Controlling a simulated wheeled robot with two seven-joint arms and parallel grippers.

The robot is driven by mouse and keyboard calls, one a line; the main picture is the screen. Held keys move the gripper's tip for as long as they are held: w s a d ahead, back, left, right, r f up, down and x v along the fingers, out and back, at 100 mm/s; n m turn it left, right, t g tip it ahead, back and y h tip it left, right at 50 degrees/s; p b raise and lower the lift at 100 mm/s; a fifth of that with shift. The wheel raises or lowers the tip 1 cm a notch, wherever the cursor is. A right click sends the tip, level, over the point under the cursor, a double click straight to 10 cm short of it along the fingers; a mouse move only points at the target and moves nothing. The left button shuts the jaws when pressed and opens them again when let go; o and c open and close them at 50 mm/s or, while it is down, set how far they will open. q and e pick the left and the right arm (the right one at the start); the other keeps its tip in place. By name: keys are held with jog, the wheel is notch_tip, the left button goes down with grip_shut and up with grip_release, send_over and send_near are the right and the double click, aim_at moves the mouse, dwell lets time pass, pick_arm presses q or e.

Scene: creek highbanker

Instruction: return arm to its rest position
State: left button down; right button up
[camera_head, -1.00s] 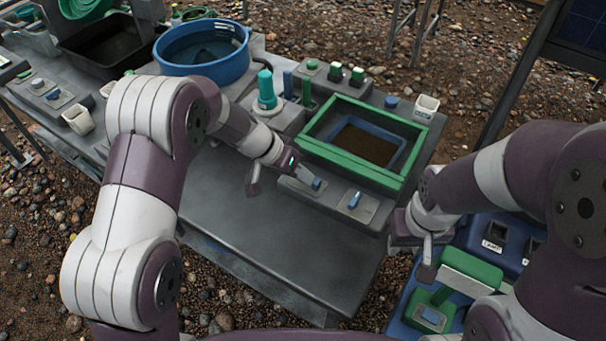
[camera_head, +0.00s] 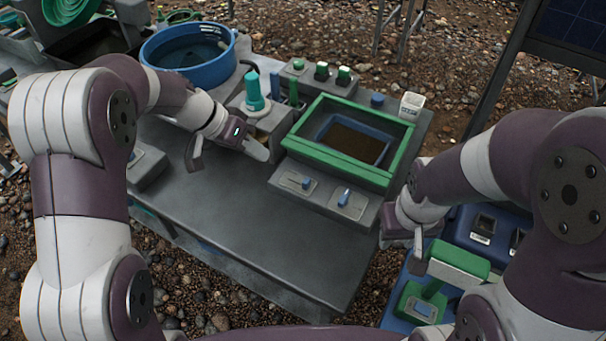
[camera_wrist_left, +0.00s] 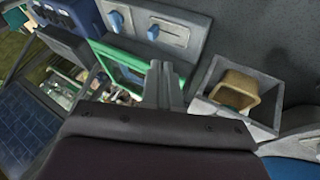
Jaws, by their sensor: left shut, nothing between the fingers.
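My left arm reaches in from the left, and its white and purple left gripper (camera_head: 260,154) hangs over the grey bench (camera_head: 225,225). The gripper is shut and empty, just left of the green-framed box (camera_head: 290,147) and in front of the teal knob (camera_head: 254,92). In the left wrist view, its fingers (camera_wrist_left: 163,82) sit close together with nothing between them. My right gripper (camera_head: 418,248) hangs at the right, beside the bench edge and above a green fixture; whether its fingers are open is not clear.
A panel with two blue-handled switches (camera_head: 346,196) lies at the green-framed box's front. A round blue tub (camera_head: 155,58) stands behind the left forearm. Green-topped switches (camera_head: 321,71) line the back. A blue station (camera_head: 470,236) is at right. The bench's front middle is clear.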

pick_arm(q)
jog(key=s+a+f+n+y, duration=0.5)
jog(key=s+a+f+n, duration=0.15)
jog(key=s, duration=0.25)
jog(key=s+a+r+y, duration=0.2)
jog(key=s+a, duration=0.2)
jog(key=s, duration=0.6)
notch_tip(320, 180, up, 13)
jog(key=p, duration=1.3)
jog(key=shift+w+d, duration=0.3)
jog(key=shift+w, duration=0.1)
